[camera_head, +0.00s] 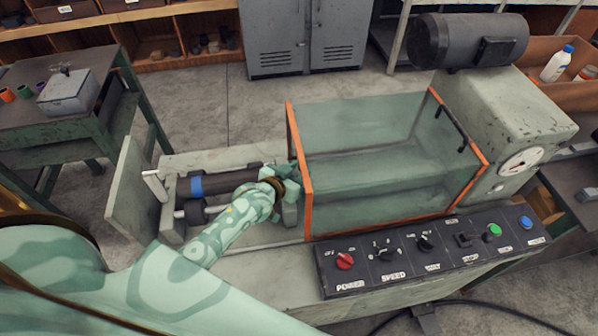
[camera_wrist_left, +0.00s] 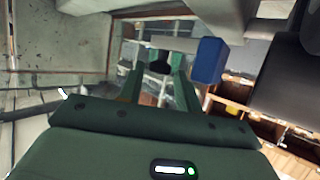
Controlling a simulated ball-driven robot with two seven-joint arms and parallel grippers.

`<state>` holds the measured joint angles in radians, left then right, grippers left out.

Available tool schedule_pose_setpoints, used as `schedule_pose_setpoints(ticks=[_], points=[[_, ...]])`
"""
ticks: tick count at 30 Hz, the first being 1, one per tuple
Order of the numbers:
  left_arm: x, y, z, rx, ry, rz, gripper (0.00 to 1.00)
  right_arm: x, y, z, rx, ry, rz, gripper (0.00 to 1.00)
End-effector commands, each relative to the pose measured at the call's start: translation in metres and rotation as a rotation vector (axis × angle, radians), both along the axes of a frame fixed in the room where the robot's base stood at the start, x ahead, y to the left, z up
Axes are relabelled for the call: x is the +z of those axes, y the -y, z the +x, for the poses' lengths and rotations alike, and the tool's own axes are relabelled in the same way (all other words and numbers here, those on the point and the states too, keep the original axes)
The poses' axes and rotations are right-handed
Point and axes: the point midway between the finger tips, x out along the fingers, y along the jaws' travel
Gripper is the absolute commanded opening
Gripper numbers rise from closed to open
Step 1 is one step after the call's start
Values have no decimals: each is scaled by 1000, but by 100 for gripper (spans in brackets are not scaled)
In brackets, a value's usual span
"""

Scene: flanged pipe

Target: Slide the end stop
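My left gripper (camera_head: 284,190) is low over the machine bed, at the left edge of the orange-framed guard. In the left wrist view its two fingers (camera_wrist_left: 160,92) stand apart. A dark round knob (camera_wrist_left: 160,66) shows between or just beyond them; I cannot tell if they touch it. A grey block (camera_head: 290,213) is next to the gripper on the bed and may be the end stop, partly hidden by the gripper. A blue piece (camera_wrist_left: 208,60) shows right of the fingers. My right gripper is not in view.
The clear guard (camera_head: 388,150) closes off the space right of my gripper. A control panel (camera_head: 430,250) with knobs and buttons runs along the front. An upright plate (camera_head: 131,190) stands at the bed's left end. A green bench (camera_head: 105,110) is at left.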

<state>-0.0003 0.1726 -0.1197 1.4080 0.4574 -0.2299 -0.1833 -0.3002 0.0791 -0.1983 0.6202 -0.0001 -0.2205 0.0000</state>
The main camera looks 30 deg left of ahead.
Motion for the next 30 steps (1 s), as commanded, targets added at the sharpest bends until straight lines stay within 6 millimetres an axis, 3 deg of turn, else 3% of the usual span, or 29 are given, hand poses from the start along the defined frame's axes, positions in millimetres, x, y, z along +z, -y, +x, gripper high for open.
schedule_pose_setpoints(ticks=[10,11,14,15,20,25,30], points=[[-2,1,6,0,0,1,34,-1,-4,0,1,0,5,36],[-2,1,6,0,0,1,31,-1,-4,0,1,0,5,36],[-2,1,6,0,0,1,3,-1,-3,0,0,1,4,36],[-2,1,6,0,0,1,0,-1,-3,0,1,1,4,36],[-1,-4,3,0,-1,3,0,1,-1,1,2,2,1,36],[0,-22,-11,-1,-1,6,0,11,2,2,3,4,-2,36],[-2,-24,-12,0,1,1,0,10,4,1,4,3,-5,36]])
